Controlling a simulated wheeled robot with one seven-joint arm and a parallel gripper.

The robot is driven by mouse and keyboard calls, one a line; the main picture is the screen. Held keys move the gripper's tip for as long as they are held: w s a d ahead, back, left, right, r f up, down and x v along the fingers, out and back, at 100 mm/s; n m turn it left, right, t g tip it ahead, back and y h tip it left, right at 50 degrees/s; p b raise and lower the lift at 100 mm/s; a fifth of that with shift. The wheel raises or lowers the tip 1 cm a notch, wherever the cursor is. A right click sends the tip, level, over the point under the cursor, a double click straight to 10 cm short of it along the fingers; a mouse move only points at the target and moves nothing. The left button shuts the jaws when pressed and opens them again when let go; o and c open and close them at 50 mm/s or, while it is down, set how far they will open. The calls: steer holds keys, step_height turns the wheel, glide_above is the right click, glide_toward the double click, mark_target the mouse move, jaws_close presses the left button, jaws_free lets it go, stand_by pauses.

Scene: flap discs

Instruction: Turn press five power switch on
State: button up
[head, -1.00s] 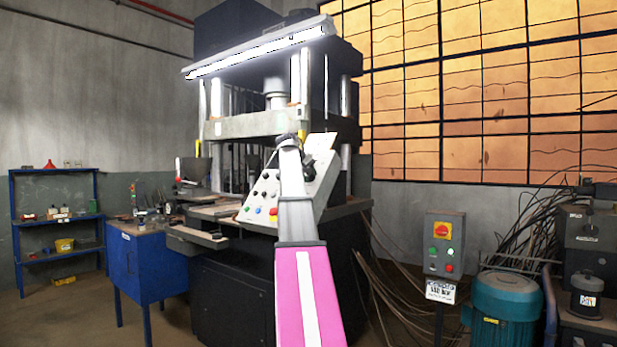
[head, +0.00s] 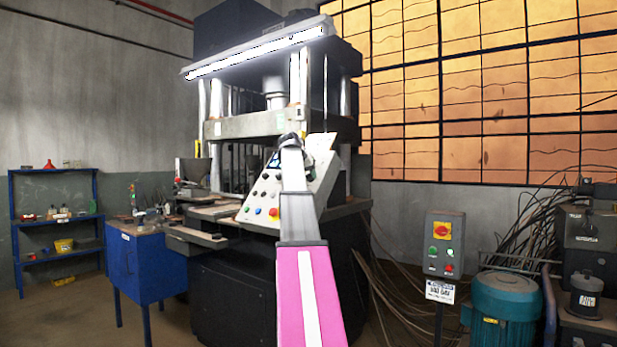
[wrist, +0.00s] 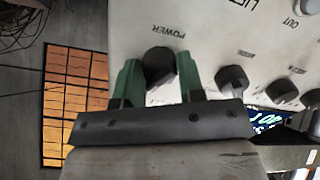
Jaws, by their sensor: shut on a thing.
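The sloped control panel (head: 322,176) of the big press carries several knobs and coloured buttons. In the wrist view, a black power knob (wrist: 158,62) sits beside upside-down "POWER" lettering on the pale panel (wrist: 215,30). My gripper (wrist: 158,72) has one green finger on each side of this knob and is shut on it. The knob's lower part is hidden behind my gripper body, and its pointer setting is not clear. In the head view my arm covers the gripper and the knob.
More black knobs (wrist: 232,78) stand close to the right finger in the wrist view, with a lit display (wrist: 268,121) below. A red-and-yellow switch box (head: 443,245) and a teal motor (head: 505,300) stand right of the press. A blue cabinet (head: 150,265) stands left.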

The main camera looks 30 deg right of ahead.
stand_by(0.4)
steer(key=o, duration=0.6)
steer(key=shift+o, duration=0.2)
steer(key=shift+r, duration=0.1)
steer(key=v, duration=1)
steer(key=shift+s+a+r, duration=0.2)
steer(key=shift+a+r, duration=0.05)
steer(key=shift+a, duration=0.05)
